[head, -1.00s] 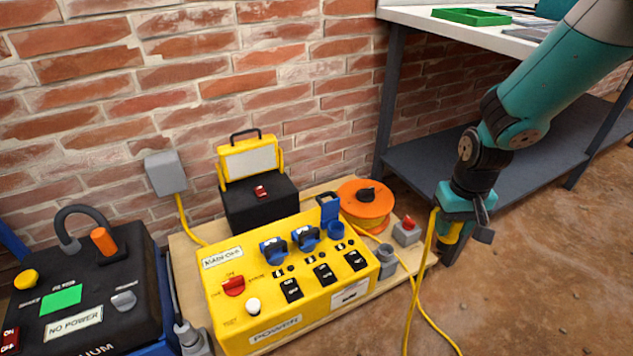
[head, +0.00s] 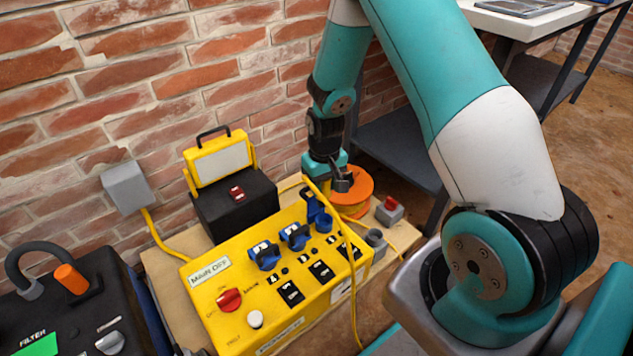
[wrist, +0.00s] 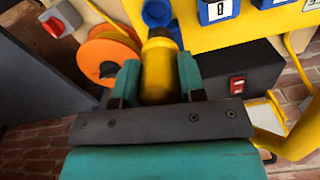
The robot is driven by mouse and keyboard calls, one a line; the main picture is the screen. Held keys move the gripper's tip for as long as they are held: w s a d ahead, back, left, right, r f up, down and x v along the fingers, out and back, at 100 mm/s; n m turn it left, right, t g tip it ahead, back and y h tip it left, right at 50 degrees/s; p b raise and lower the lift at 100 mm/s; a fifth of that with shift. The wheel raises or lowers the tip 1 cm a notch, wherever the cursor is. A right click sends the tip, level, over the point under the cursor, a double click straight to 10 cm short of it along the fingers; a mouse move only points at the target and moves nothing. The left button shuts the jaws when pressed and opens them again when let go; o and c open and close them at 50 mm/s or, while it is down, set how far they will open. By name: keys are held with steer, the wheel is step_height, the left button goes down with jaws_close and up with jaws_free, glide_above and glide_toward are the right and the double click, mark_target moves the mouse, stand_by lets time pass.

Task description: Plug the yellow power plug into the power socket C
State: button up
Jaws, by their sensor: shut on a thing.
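My gripper (head: 342,184) is shut on the yellow power plug (wrist: 160,68), between its two teal fingers in the wrist view. In the head view the plug is mostly hidden by the gripper. The yellow power box (head: 215,320) carries three blue sockets in a row. The rightmost socket (head: 323,223) has its lid raised; the other two, the left one (head: 264,256) and the middle one (head: 295,237), look covered. The plug's tip points toward the open blue socket (wrist: 157,12) in the wrist view, and they look apart. I cannot read which socket is C.
An orange cable reel (head: 352,190) stands just behind and right of my gripper. A grey box with a red button (head: 389,210) is beside it. A black box with a yellow lamp (head: 222,160) stands behind the power box.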

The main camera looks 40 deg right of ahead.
mark_target(325, 206)
steer(key=shift+d+f, duration=0.3)
steer(key=shift+f, duration=0.2)
step_height(325, 206, down, 5)
steer(key=b, duration=0.5)
steer(key=shift+f, duration=0.1)
steer(key=shift+f+b, duration=0.55)
steer(key=shift+f, duration=0.55)
steer(key=shift+f, duration=0.4)
steer(key=shift+f, duration=0.3)
steer(key=o, duration=1.5)
